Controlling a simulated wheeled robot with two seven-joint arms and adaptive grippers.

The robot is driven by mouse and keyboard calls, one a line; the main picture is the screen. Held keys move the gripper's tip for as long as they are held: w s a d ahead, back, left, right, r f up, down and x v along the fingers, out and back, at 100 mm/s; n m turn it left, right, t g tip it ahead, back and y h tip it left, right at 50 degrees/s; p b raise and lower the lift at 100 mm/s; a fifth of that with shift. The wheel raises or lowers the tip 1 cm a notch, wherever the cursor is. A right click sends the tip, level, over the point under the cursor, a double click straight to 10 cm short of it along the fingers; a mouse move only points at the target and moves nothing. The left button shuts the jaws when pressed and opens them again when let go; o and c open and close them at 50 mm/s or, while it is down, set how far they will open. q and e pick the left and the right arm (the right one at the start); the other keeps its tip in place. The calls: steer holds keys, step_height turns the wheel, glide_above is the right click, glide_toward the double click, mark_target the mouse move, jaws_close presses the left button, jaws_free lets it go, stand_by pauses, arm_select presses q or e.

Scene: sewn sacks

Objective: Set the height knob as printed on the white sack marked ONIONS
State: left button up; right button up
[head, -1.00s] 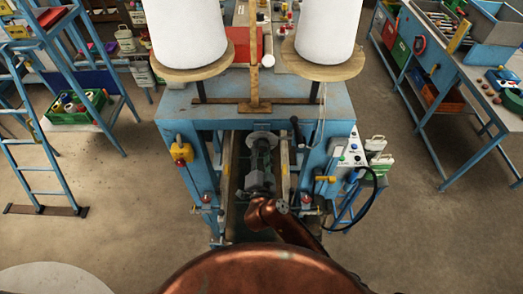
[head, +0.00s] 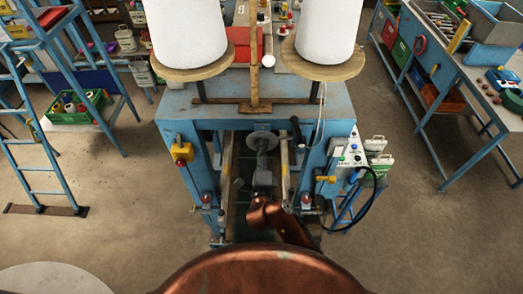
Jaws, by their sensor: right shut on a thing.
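My right gripper (head: 262,158) reaches forward from my copper wrist into the gap between the blue machine's legs. It is shut, its fingertips at a pale grey round disc (head: 262,138) that seems to be the height knob. The fingertips and the knob's marks are too small and partly covered to read. The white sack marked ONIONS is not recognisable in this view. My left gripper is not in view.
The blue machine table (head: 225,104) carries two large white spools (head: 190,35) (head: 328,30). A control panel (head: 349,155) with a black cable is right of the gap, and a yellow box (head: 183,150) is left of it. A ladder (head: 32,150) stands left.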

steer(key=m, duration=1.1)
steer(key=shift+d, duration=0.1)
steer(key=shift+m, duration=0.3)
stand_by(0.3)
steer(key=o, duration=1.2)
steer(key=shift+c, duration=0.2)
